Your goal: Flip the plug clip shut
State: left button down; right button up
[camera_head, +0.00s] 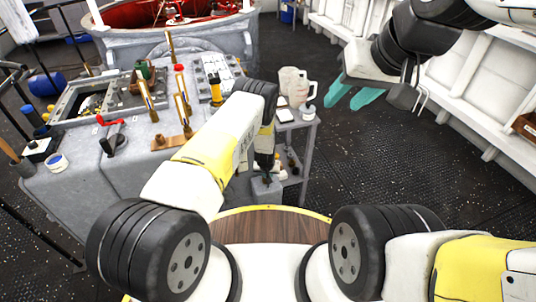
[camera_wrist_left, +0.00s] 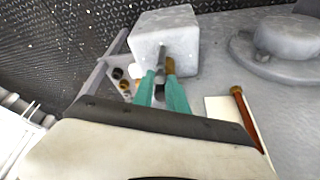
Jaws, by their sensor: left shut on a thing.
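In the left wrist view, a pale grey block (camera_wrist_left: 180,28) stands ahead of my left gripper (camera_wrist_left: 162,76). A thin grey rod (camera_wrist_left: 162,52) runs from the block's near face down between the teal fingertips. A small brown piece (camera_wrist_left: 170,65) sits at the right fingertip. My left gripper is shut on a small part here, which I take to be the plug clip; its exact shape and angle are mostly hidden. In the head view, the block (camera_head: 265,189) shows below my left wrist. My right gripper (camera_head: 354,97) is open and empty above the floor at upper right.
A grey workbench (camera_head: 75,205) at left carries upright brass-coloured rods, a red-handled part (camera_head: 110,122) and a yellow cylinder (camera_head: 215,88). White wall panels line the right; dark floor there is free.

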pick_arm(q)
jog(key=c, duration=1.3)
grip_release()
jog(key=shift+c, duration=0.2)
jog(key=v, duration=0.7)
jog(key=shift+r, duration=0.4)
jog(key=shift+s, duration=0.1)
